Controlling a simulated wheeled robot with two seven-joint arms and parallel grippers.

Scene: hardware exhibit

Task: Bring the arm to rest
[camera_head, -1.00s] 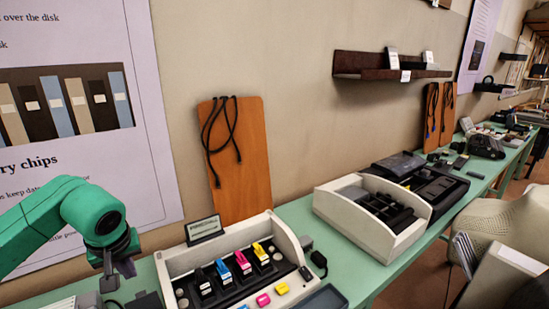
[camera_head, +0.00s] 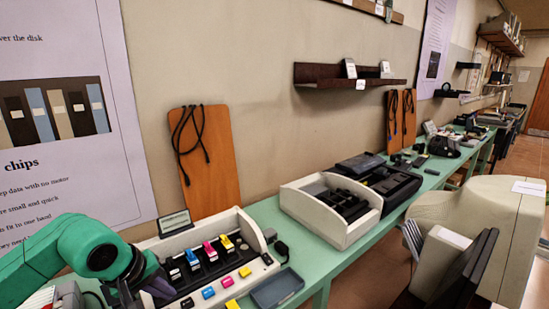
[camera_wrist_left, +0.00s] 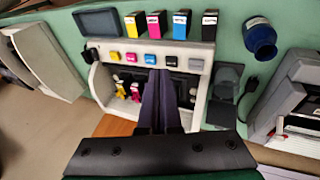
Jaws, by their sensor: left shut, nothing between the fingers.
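My left arm is green and comes in from the lower left of the head view. Its gripper (camera_head: 150,291) is partly cut off at the picture's bottom, at the left end of a white display tray (camera_head: 258,242). In the left wrist view its two dark fingers (camera_wrist_left: 157,78) lie together, shut with nothing between them, over the same tray (camera_wrist_left: 206,60). The tray holds ink cartridges such as a yellow one (camera_head: 227,242) and a magenta one (camera_head: 210,251). Whether the fingers touch the tray cannot be told. My right gripper is not in view.
The green counter (camera_head: 264,212) runs along the wall. A second white tray (camera_head: 332,225) stands further along it. A wooden board (camera_head: 210,175) leans on the wall. A blue bottle (camera_wrist_left: 260,38) stands beside the tray. A large beige monitor (camera_head: 485,222) is at the right.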

